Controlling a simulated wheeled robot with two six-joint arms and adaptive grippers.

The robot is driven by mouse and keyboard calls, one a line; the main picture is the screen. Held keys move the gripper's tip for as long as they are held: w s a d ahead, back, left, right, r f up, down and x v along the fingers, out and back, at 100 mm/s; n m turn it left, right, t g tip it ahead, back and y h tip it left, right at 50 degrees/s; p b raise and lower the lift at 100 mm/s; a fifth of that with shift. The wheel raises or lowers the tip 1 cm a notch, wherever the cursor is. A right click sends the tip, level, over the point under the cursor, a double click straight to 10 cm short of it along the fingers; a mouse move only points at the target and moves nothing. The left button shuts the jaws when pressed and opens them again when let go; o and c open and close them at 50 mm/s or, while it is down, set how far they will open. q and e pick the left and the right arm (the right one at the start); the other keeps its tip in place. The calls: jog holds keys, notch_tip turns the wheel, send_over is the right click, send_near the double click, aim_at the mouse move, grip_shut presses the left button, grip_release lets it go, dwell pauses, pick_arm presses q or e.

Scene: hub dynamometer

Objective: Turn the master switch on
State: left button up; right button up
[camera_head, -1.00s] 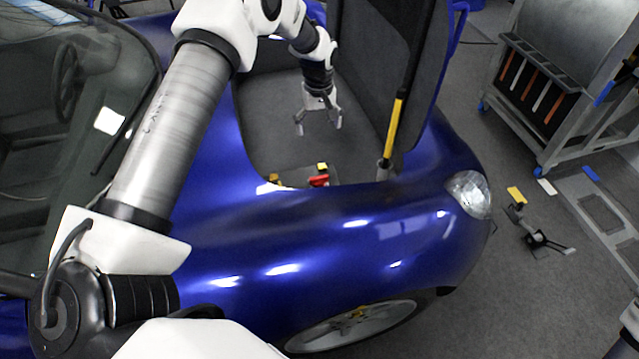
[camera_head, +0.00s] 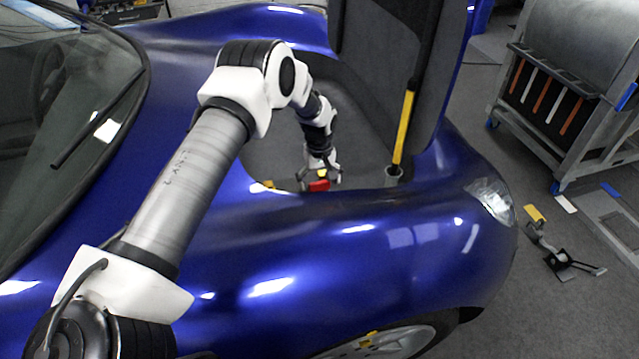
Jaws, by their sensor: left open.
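The master switch, a red part (camera_head: 318,185) with some yellow by it, sits low at the near edge of the blue car's open front compartment. My left arm reaches in from the left over the car. My left gripper (camera_head: 320,178) is open, its fingers on either side of the red switch. Whether the fingers touch it cannot be told. The lower part of the switch is hidden behind the car body's edge. My right gripper is not in view.
The raised lid (camera_head: 385,60) and its yellow-and-black strut (camera_head: 402,130) stand just right of the arm. A small yellow part (camera_head: 268,185) lies left of the switch. A tool cart (camera_head: 570,100) stands at the right, with a metal stand (camera_head: 562,258) on the floor.

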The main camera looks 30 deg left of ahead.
pick_arm(q)
jog(key=c, duration=1.2)
jog(key=shift+o, duration=0.3)
jog(key=shift+m, duration=0.5)
jog(key=m+p, duration=0.1)
jog(key=m, duration=0.2)
jog(key=shift+m, duration=0.4)
jog(key=m, duration=0.4)
jog(key=shift+m, duration=0.3)
jog(key=m, duration=0.4)
jog(key=shift+s+f, duration=0.1)
jog(key=m, duration=0.4)
jog(key=shift+m+b, duration=0.3)
jog(key=shift+b, duration=0.05)
